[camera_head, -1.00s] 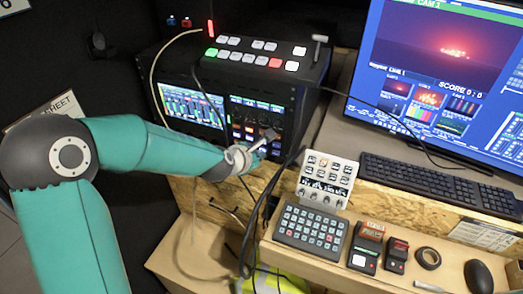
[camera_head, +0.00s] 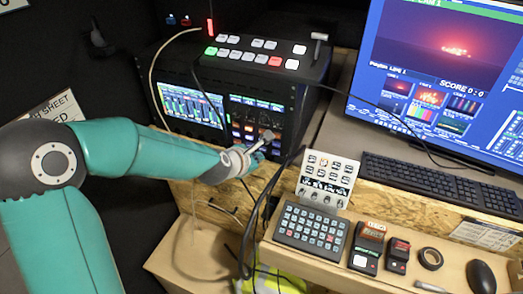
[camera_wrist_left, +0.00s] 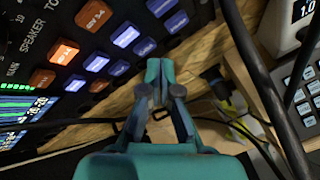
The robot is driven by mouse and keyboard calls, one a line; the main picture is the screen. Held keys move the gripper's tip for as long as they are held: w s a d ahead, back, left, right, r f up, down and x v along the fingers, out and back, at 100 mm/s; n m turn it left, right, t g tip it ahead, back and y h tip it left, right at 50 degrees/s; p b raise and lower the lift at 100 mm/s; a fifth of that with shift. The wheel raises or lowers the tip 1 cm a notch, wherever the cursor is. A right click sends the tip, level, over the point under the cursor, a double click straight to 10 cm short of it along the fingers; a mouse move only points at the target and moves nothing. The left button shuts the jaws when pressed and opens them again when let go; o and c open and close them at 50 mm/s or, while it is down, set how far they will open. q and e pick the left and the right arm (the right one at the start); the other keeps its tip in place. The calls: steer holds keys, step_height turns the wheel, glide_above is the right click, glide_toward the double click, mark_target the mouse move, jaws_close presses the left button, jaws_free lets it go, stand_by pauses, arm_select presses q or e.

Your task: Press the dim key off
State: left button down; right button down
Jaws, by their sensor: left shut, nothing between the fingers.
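The key panel (camera_head: 249,117) is in the black rack under the switcher. In the left wrist view it shows rows of lit keys, orange ones such as this orange key (camera_wrist_left: 63,53) and blue-white ones such as this blue-white key (camera_wrist_left: 126,36). I cannot read which one is the dim key. My left gripper (camera_head: 266,138) is in front of the panel's lower right part. In the left wrist view the left gripper (camera_wrist_left: 154,72) is shut and empty, with its tips just below and right of the lit keys. I cannot tell whether it touches the panel. My right gripper is not in view.
A switcher (camera_head: 256,52) tops the rack. Black cables (camera_head: 267,205) hang right of my gripper. A keyboard (camera_head: 440,182) and monitor (camera_head: 440,70) are at the right.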

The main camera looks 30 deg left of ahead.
arm_select(q)
steer(key=shift+s, duration=0.1)
steer(key=s+b, duration=0.1)
steer(key=s, duration=0.2)
steer(key=s+b, duration=0.1)
steer(key=s, duration=0.1)
steer(key=shift+s+d, duration=0.2)
steer(key=shift+s, duration=0.2)
stand_by(0.3)
